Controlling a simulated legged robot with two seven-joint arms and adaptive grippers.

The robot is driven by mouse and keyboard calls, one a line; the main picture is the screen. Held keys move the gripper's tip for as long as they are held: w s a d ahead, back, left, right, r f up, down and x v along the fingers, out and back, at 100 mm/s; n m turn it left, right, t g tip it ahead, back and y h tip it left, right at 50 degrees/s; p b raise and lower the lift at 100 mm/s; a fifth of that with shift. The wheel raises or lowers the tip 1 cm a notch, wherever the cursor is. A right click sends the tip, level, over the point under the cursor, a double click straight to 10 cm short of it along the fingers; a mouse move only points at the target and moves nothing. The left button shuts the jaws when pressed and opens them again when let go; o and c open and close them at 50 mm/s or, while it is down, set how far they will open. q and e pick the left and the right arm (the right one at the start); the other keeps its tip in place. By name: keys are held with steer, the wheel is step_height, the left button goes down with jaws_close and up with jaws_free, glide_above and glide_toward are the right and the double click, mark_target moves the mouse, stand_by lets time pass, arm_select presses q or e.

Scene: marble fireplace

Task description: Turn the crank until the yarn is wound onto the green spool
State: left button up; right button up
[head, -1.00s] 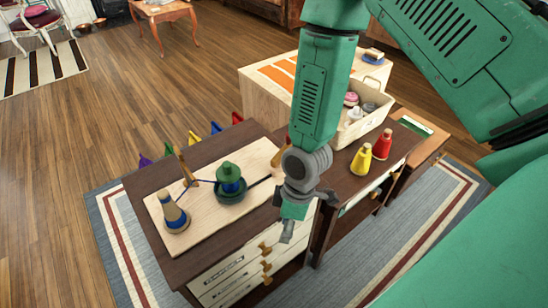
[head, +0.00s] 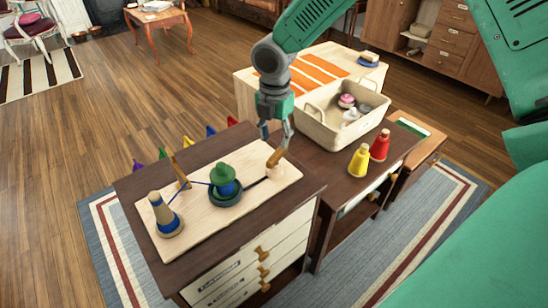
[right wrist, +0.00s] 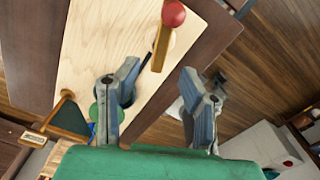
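A pale wooden board (head: 205,215) lies on the dark dresser top. On it stand a tan cone (head: 161,213) wound with blue yarn, a wooden guide post (head: 180,171) and the green spool (head: 223,174). Blue yarn runs from the cone past the post to the spool, which carries some blue. A dark crank arm (head: 254,183) reaches right from the spool's round base to a wooden handle (head: 275,160). In the right wrist view the handle (right wrist: 159,46) has a red knob (right wrist: 173,13). My right gripper (head: 277,141) is open and empty, close to the handle; contact is unclear. My left gripper is out of view.
A cream basket (head: 325,133) with small items stands to the right. A yellow cone (head: 360,160) and a red cone (head: 380,145) stand near it. Several coloured pennants (head: 187,139) line the dresser's back edge. Drawers with knobs (head: 262,268) face front.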

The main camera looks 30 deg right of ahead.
mark_target(275, 155)
step_height(275, 155, down, 7)
steer(key=shift+r+b, duration=0.2)
steer(key=shift+b, duration=0.25)
jaws_close()
